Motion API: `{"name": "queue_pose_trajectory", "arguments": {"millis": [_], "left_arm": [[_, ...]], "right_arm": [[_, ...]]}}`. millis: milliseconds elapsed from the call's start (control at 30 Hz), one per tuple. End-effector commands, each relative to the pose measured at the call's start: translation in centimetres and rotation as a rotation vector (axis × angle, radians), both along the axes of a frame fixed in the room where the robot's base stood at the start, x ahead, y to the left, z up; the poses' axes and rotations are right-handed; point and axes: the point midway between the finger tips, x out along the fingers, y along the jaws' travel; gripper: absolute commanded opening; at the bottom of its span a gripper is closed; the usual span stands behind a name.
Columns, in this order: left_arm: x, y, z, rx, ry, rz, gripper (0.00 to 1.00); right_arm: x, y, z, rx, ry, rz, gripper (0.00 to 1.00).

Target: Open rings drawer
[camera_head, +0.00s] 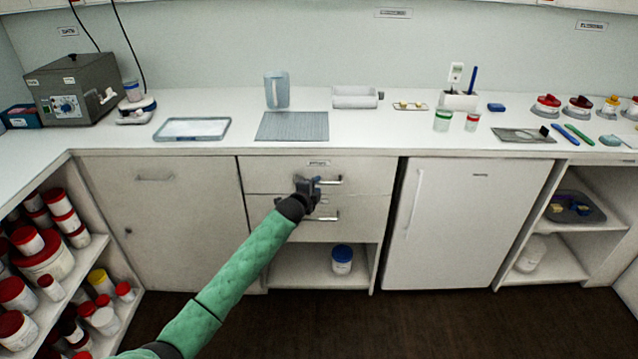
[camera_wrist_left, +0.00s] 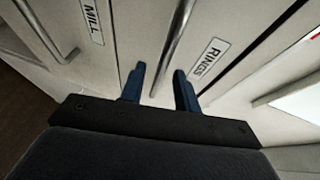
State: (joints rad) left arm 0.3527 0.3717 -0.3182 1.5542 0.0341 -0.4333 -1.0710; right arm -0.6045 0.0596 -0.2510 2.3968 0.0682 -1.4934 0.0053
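The rings drawer (camera_head: 270,174) is the upper of two white drawers under the counter, and it is shut. Its label RINGS (camera_wrist_left: 210,60) reads in the left wrist view. Its bar handle (camera_wrist_left: 174,45) runs between the two blue fingers of my left gripper (camera_wrist_left: 158,74). The fingers are apart, with gaps beside the bar; I cannot tell if either touches it. In the head view my left gripper (camera_head: 308,184) is in front of the drawer and hides the left part of the handle (camera_head: 334,182). My right gripper is not in view.
The lower drawer (camera_head: 265,207), labelled MILL (camera_wrist_left: 92,20), is shut, with its own handle (camera_head: 325,217) just below. An open shelf holds a blue-lidded jar (camera_head: 342,259). A white cabinet door (camera_head: 160,220) is left, a fridge-like door (camera_head: 465,220) right. The floor in front is clear.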

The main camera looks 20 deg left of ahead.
Motion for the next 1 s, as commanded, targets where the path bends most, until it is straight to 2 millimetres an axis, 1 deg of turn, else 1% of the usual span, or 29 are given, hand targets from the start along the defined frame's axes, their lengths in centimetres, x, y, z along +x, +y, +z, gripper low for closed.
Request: {"name": "queue_pose_trajectory", "arguments": {"millis": [33, 200, 333, 567, 600, 733, 767, 1000], "left_arm": [[0.7, -0.2, 0.0, -0.002, -0.001, 0.000, 0.32], [2.2, -0.3, -0.3, -0.002, 0.000, 0.000, 0.32], [2.7, -0.4, -0.5, -0.002, 0.000, -0.001, 0.32], [2.7, -0.4, -0.5, -0.002, 0.000, -0.001, 0.32], [2.7, -0.4, -0.5, -0.002, 0.000, -0.001, 0.28], [2.7, -0.4, -0.5, -0.002, 0.000, -0.001, 0.02], [2.7, -0.4, -0.5, -0.002, 0.000, -0.001, 0.00], [2.6, -0.4, -0.5, -0.002, 0.001, -0.001, 0.00]], "right_arm": [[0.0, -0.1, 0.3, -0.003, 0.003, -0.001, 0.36], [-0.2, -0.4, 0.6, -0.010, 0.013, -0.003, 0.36], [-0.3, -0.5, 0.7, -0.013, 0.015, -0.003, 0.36], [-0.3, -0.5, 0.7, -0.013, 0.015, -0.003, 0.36], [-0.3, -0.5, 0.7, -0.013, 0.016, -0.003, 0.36], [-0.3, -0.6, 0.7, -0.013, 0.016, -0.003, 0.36], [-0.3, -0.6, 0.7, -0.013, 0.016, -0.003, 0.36], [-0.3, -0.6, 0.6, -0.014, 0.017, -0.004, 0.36]]}}
